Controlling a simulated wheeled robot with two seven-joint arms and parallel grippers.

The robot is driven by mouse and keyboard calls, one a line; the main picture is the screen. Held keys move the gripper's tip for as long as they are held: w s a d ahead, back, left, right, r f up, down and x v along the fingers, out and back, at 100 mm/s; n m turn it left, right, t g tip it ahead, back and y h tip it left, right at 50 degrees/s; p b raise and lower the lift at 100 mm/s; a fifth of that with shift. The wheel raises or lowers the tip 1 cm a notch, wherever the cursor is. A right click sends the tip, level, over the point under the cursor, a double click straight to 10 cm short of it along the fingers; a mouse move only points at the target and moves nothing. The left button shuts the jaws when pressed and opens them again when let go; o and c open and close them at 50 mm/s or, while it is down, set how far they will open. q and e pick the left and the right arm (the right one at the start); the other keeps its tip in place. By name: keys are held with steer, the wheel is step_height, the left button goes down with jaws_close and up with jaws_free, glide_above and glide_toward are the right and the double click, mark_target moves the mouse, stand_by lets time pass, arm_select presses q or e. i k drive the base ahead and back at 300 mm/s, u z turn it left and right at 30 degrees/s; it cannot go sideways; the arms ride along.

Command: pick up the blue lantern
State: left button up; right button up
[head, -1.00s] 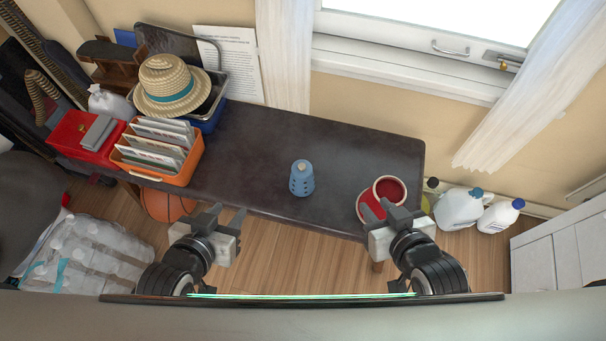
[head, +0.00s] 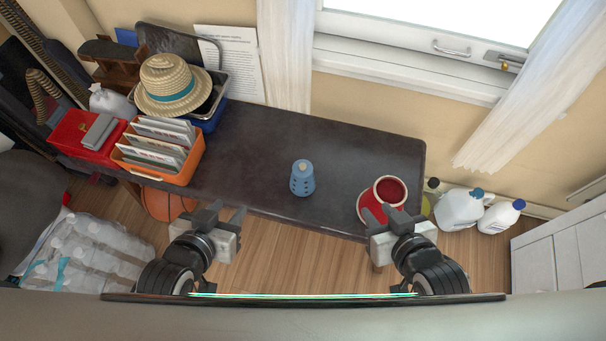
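The blue lantern (head: 302,181) stands upright on the dark table, near its front edge and right of the middle. It is a small blue cylinder with rows of dark holes and a pale knob on top. My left gripper (head: 229,214) is in front of the table, left of the lantern and nearer to me, with its fingers apart and nothing between them. My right gripper (head: 400,214) is at the front right edge of the table, right of the lantern, and overlaps a red container in the view. Its fingers look apart. Neither gripper touches the lantern.
The dark table (head: 262,150) is clear around the lantern. A red container (head: 389,190) stands at its right end. An orange bin with files (head: 180,172), a red box (head: 75,138) and a straw hat (head: 170,85) crowd the left end. White jugs (head: 458,210) stand on the floor at right.

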mark_target(302, 183)
steer(key=k, duration=1)
steer(key=u, duration=0.55)
steer(key=i, duration=1.3)
steer(key=z, duration=0.5)
